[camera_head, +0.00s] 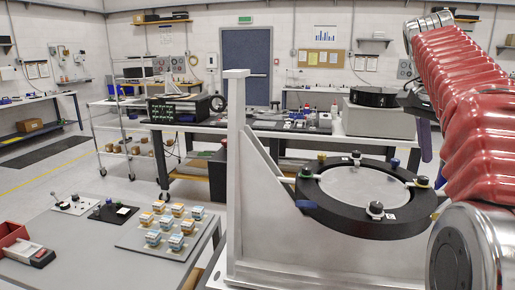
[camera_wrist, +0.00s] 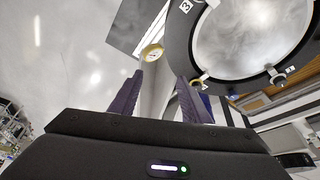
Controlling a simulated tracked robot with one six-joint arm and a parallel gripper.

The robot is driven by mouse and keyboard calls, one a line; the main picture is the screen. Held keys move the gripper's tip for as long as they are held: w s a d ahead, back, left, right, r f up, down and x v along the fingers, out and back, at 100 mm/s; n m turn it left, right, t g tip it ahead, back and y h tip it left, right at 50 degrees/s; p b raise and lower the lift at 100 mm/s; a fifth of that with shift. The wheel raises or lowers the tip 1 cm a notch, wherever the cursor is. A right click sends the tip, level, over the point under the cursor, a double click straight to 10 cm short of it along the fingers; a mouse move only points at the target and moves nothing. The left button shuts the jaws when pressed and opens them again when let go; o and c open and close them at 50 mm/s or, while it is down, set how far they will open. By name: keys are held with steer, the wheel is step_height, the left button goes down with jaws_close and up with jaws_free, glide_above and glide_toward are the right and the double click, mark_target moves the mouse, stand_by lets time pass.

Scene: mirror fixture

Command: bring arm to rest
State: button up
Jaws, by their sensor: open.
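The mirror fixture is a black ring (camera_head: 318,212) around a round grey mirror (camera_head: 365,187), with several coloured knobs on its rim. It lies on a pale metal stand (camera_head: 262,215) with a tall post. In the wrist view the ring (camera_wrist: 180,38) and mirror (camera_wrist: 262,35) fill the upper right. My gripper (camera_wrist: 157,92) is open with nothing between its purple fingers. A yellow-rimmed round knob (camera_wrist: 152,52) shows past the fingertips; its distance is unclear. In the head view a purple finger hangs at the right, beside my red-sleeved arm, which hides the rest of the gripper.
A grey table (camera_head: 95,250) at front left holds a plate of several small blocks (camera_head: 165,232), two small switch boxes and a red bin (camera_head: 14,238). A bench (camera_head: 290,128) with equipment stands behind the fixture. A wire shelf (camera_head: 113,125) stands left. Open floor lies between.

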steer(key=s+a+f+n+t+y, duration=0.2)
steer(key=s+a+f+n, duration=0.6)
steer(key=a+f, duration=0.5)
steer(key=s+a+f+n+t+y, duration=0.2)
steer(key=s+a+f+n, duration=0.6)
steer(key=a+f, duration=0.5)
steer(key=shift+s+a+f+t, duration=0.3)
steer(key=shift+s+a+t, duration=0.25)
steer(key=shift+a, duration=0.7)
steer(key=shift+c, duration=0.4)
steer(key=shift+c, duration=1.1)
